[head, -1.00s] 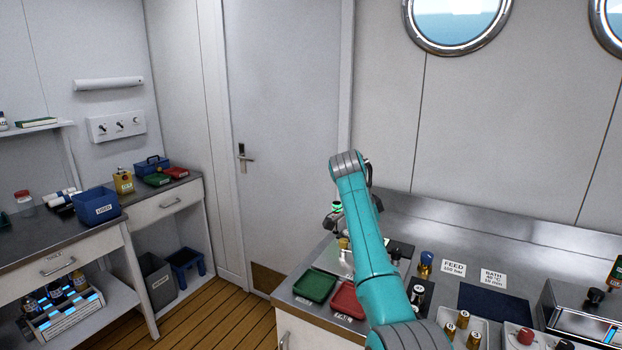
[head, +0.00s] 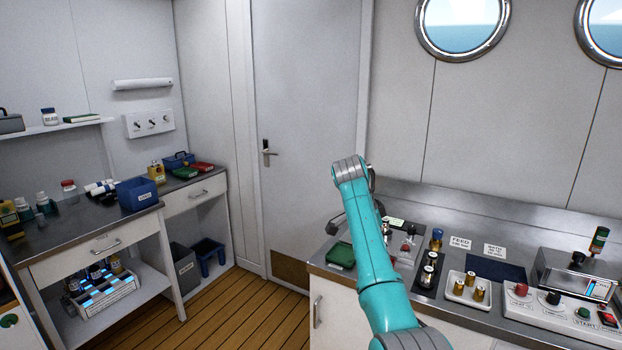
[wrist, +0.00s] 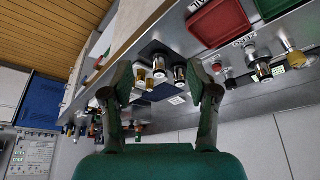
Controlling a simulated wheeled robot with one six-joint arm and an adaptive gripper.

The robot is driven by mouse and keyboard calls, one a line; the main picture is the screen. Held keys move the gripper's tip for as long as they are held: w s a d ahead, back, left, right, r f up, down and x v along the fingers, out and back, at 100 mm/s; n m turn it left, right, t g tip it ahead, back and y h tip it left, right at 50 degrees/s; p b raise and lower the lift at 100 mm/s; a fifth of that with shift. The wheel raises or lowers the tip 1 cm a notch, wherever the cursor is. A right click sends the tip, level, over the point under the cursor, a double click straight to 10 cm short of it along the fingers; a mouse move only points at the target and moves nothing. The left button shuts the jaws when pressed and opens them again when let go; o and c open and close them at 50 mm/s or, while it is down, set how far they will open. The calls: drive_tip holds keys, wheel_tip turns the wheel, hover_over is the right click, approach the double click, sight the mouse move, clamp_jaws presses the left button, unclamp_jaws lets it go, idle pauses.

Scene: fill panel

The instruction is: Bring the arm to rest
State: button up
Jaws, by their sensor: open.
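My teal arm (head: 366,250) is raised and bent over the left part of the steel counter (head: 480,207) in the head view. My gripper there is mostly hidden behind the arm. In the wrist view my gripper (wrist: 158,84) is open, with its two dark fingers wide apart. Nothing is held between them. Several brass and dark cylinders (wrist: 159,66) show beyond the gap, standing on the counter. A red tray (wrist: 218,22) shows beyond the right finger.
A green tray (head: 341,254) lies near the counter's left end. A white tray (head: 453,292) holds brass-capped cylinders, beside a control box (head: 545,309). A blue bin (head: 137,194) stands on the left bench. The wooden floor (head: 225,310) between bench and counter is clear.

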drive_tip(key=s+d+f+n+t+y, duration=0.1)
drive_tip(key=s+f+n+t, duration=0.15)
drive_tip(key=f, duration=1.25)
drive_tip(key=s+d+f+n+t, duration=0.15)
drive_tip(key=s+f, duration=0.25)
drive_tip(key=f, duration=1.1)
drive_tip(key=s+f+n+t+y, duration=0.2)
drive_tip(key=s+f+n, duration=0.3)
drive_tip(key=s+f, duration=1.2)
drive_tip(key=s+r+n+t+y, duration=0.1)
drive_tip(key=s+r+n+t, duration=0.1)
drive_tip(key=s, duration=1.1)
drive_tip(key=s+r+n+t, duration=0.1)
drive_tip(key=s+r+t, duration=0.15)
drive_tip(key=s, duration=1.15)
drive_tip(key=s+r+n+t, duration=0.1)
drive_tip(key=s+r, duration=0.8)
drive_tip(key=r, duration=0.2)
drive_tip(key=s+r+n+t, duration=0.2)
drive_tip(key=s+r, duration=0.7)
drive_tip(key=r, duration=0.3)
drive_tip(key=shift+a, duration=0.45)
